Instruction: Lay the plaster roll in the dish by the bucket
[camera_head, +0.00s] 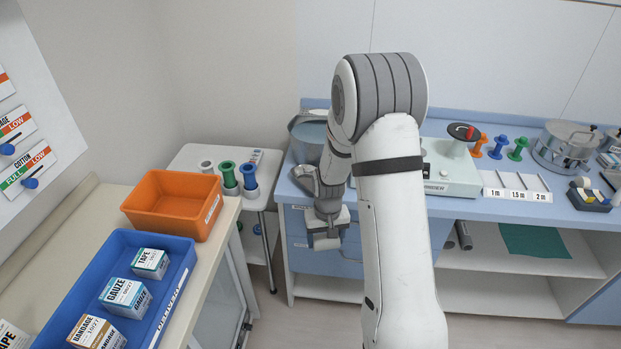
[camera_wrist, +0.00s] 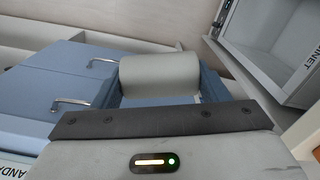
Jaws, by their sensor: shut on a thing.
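My gripper (camera_head: 327,236) hangs in front of the blue counter, below its top edge, at the end of the arm. It is shut on the plaster roll, a pale grey-beige cylinder that shows in the wrist view (camera_wrist: 160,82) just beyond the dark edge of my gripper. In the head view the roll is small and hard to tell from the fingers.
A white cart with green and blue spools (camera_head: 228,178) stands left of the counter. An orange bin (camera_head: 172,203) and a blue tray (camera_head: 176,272) of boxes sit on the left bench. A lidded pot (camera_head: 566,145) stands right.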

